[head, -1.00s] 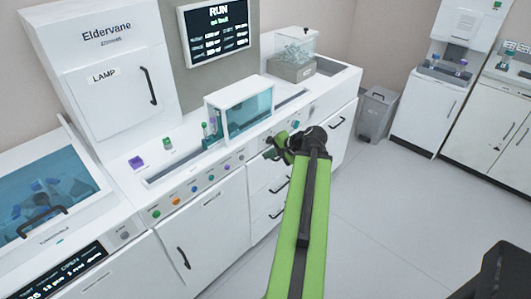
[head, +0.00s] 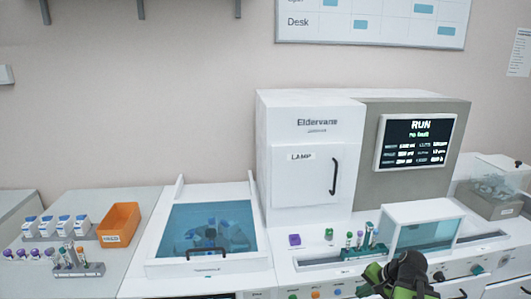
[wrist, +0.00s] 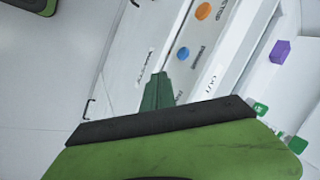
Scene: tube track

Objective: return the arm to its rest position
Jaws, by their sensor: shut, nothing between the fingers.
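My gripper (head: 372,280) shows at the bottom edge of the head view, green and black, in front of the analyser bench. Most of my arm is below the frame. In the wrist view the green fingers (wrist: 157,92) are together with nothing between them. Beyond them is the white bench front with an orange button (wrist: 203,11) and a blue button (wrist: 183,53). I cannot tell the exact gap between the fingers and the bench.
The Eldervane analyser (head: 310,165) has a screen reading RUN (head: 420,142). A rack of tubes (head: 364,250) stands beside a clear teal-lit cover (head: 425,234). Left are a blue-lidded bath (head: 208,226), an orange bin (head: 118,225) and tube racks (head: 77,269).

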